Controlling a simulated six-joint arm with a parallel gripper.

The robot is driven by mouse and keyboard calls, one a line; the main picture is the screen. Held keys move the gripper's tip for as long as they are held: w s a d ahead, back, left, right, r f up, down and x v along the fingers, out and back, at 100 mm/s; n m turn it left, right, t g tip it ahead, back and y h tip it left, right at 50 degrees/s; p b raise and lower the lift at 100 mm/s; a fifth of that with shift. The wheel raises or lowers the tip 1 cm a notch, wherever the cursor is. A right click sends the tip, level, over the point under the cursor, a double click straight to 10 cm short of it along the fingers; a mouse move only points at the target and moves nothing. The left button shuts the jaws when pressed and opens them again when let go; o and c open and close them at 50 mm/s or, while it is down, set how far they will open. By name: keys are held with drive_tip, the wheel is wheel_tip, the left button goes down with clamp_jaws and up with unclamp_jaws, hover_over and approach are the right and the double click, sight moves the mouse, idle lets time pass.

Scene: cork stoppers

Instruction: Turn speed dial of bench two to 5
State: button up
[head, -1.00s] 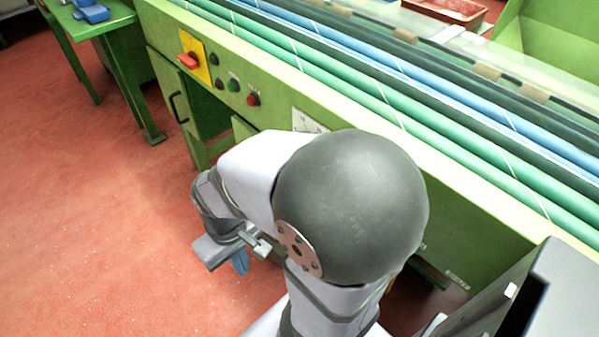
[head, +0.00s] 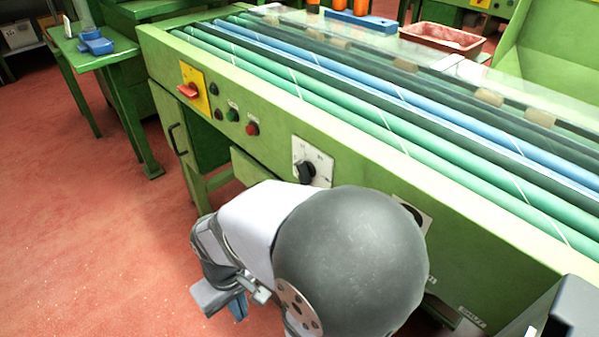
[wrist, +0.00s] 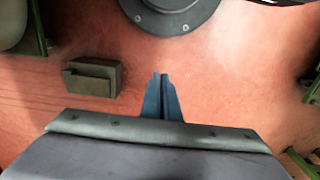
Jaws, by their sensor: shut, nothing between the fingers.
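A black dial knob (head: 307,171) sits on a white scale plate (head: 321,160) on the front of the green bench (head: 258,152). Its scale marks are too small to read. A second dark knob (head: 412,213) on a pale plate shows farther right, partly hidden behind my arm. No bench number is readable. My gripper (head: 238,308) hangs low in front of the bench, to the left of and below the dials, apart from both. In the wrist view its blue fingers (wrist: 162,98) are together and empty, over the red floor.
A red switch on a yellow plate (head: 195,90) and several push buttons (head: 233,115) are left of the dial. Green and blue rollers (head: 375,115) run along the bench top. A green side table (head: 108,68) stands at left. Red floor (head: 80,230) is open at left.

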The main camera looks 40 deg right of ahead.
drive_tip(key=o, duration=1)
drive_tip(key=shift+s+r+p, duration=0.2)
drive_tip(key=shift+r+p, duration=0.05)
drive_tip(key=shift+p, duration=0.1)
drive_tip(key=shift+o, duration=0.8)
drive_tip(key=s+d+r+n+g+h+p, duration=0.1)
drive_tip(key=s+r+g+h+p, duration=0.2)
drive_tip(key=p, duration=0.7)
wheel_tip(320, 180, up, 4)
drive_tip(key=s+g, duration=0.1)
drive_tip(key=s, duration=0.1)
drive_tip(key=shift+s+d+g, duration=0.3)
drive_tip(key=shift+d, duration=0.05)
drive_tip(key=s+d+r+n+g+h+p, duration=0.1)
drive_tip(key=s+d+r+g+h+p, duration=0.15)
drive_tip(key=r+h+p, duration=0.35)
drive_tip(key=n+t+h+p, duration=0.4)
drive_tip(key=t+h+p, duration=0.4)
drive_tip(key=p, duration=0.5)
approach(301, 176)
drive_tip(key=d+h, duration=0.1)
drive_tip(key=shift+w+f+g, duration=0.3)
drive_tip(key=shift+f+g, duration=0.1)
drive_tip(key=shift+g, duration=0.05)
drive_tip(key=shift+d, duration=0.1)
drive_tip(key=shift+d+p, duration=0.75)
drive_tip(key=shift+d, duration=2.85)
drive_tip(key=shift+c, duration=0.4)
